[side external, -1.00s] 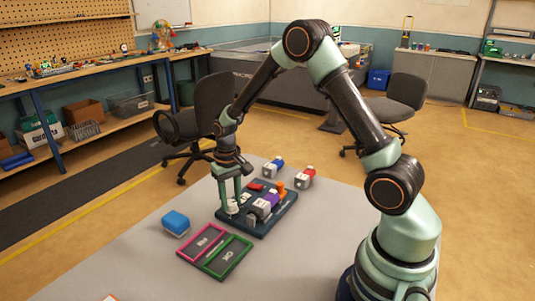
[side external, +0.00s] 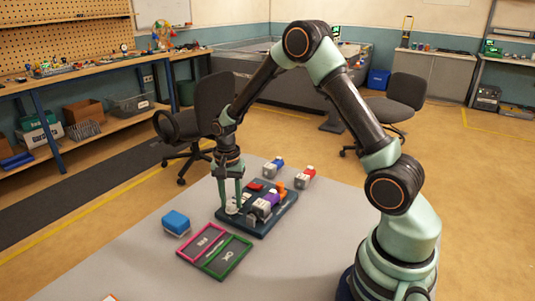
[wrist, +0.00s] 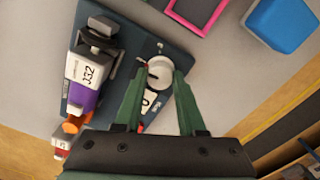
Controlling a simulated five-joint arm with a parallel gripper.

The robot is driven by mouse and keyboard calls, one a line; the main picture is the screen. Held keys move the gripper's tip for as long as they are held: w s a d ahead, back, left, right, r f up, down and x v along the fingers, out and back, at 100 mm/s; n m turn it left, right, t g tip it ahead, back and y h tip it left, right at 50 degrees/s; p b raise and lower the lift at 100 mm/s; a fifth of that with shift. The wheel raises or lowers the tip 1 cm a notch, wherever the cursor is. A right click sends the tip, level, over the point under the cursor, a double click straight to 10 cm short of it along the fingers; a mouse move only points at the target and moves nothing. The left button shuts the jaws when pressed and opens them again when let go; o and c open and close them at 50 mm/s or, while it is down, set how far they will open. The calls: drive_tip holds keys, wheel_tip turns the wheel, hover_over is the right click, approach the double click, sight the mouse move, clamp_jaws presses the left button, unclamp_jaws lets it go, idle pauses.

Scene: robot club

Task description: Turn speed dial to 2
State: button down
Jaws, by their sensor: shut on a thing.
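The speed dial (wrist: 160,73) is a round white knob with a dark mark, on a dark blue board (wrist: 181,53). My gripper (wrist: 161,76) is shut on the dial, one green finger at each side. A white label with a dark figure lies beside the dial, partly hidden by a finger, and I cannot read the dial's setting. In the side view my gripper (side external: 231,207) points down at the left part of the board (side external: 262,227), with the fingers around the dial.
A white, purple and orange device (wrist: 86,85) marked J32 sits on the board near the dial. A pink-framed tray (side external: 190,256), a green-framed tray (side external: 213,275) and a blue block (side external: 175,222) lie nearby.

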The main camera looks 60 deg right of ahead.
sight(231, 202)
drive_tip(key=shift+a+m, duration=0.1)
drive_tip(key=shift+m, duration=0.2)
drive_tip(key=c, duration=0.5)
unclamp_jaws()
drive_tip(key=shift+r, duration=0.1)
wheel_tip(231, 202, up, 12)
drive_tip(key=shift+w, duration=0.1)
idle(0.3)
